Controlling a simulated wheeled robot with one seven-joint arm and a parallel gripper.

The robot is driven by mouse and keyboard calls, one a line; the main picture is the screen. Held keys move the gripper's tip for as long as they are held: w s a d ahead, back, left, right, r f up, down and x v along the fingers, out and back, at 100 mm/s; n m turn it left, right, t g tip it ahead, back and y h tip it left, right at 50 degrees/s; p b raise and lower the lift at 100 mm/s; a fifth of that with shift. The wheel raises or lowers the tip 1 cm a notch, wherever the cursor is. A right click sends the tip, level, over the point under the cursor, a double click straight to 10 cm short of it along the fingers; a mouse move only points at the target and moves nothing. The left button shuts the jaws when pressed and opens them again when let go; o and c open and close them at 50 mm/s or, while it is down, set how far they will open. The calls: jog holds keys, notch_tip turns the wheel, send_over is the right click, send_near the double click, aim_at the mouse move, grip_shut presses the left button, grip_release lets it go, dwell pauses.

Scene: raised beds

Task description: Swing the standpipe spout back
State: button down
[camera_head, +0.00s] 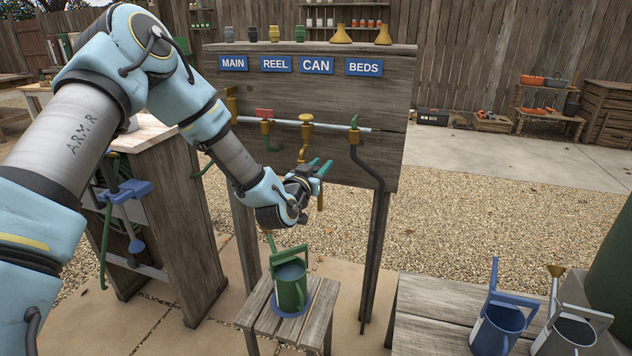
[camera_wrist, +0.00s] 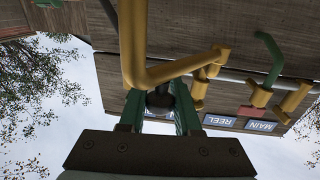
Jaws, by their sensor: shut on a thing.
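The brass standpipe spout (camera_head: 320,200) comes off the tap (camera_head: 306,130) under the CAN sign and ends in a downturned pipe. In the wrist view the spout (camera_wrist: 165,72) runs from the tap to a bend in front of my jaws. My gripper (camera_head: 319,169) has its green fingers closed at this spout; the exact contact is partly hidden. The fingers also show in the wrist view (camera_wrist: 160,110). A green watering can (camera_head: 291,290) stands on a blue disc (camera_head: 303,308) on a low wooden stand, below and left of the spout's end.
The wooden board (camera_head: 290,85) carries MAIN, REEL, CAN and BEDS signs. A red-handled tap (camera_head: 264,118) is left; a dark hose (camera_head: 378,210) hangs right. Blue (camera_head: 497,325) and grey (camera_head: 568,330) watering cans stand front right. A wooden bench (camera_head: 180,210) is left. Gravel beyond is open.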

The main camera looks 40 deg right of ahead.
jog(key=w+d+n+t+y+b, duration=0.2)
jog(key=d+n+t+y+b, duration=0.4)
jog(key=n+t+y, duration=0.3)
jog(key=d+n+y, duration=0.1)
jog(key=y, duration=0.2)
jog(key=shift+w+d, duration=0.3)
jog(key=shift+w, duration=0.05)
jog(key=shift+w+r+y, duration=0.1)
jog(key=shift+y, duration=0.2)
jog(key=c, duration=0.6)
grip_release()
jog(key=s, duration=0.3)
jog(key=s+a+b, duration=0.1)
jog(key=s, duration=0.3)
jog(key=s+a, duration=0.1)
jog(key=s, duration=0.2)
jog(key=shift+s+b, duration=0.3)
jog(key=shift+b, duration=0.1)
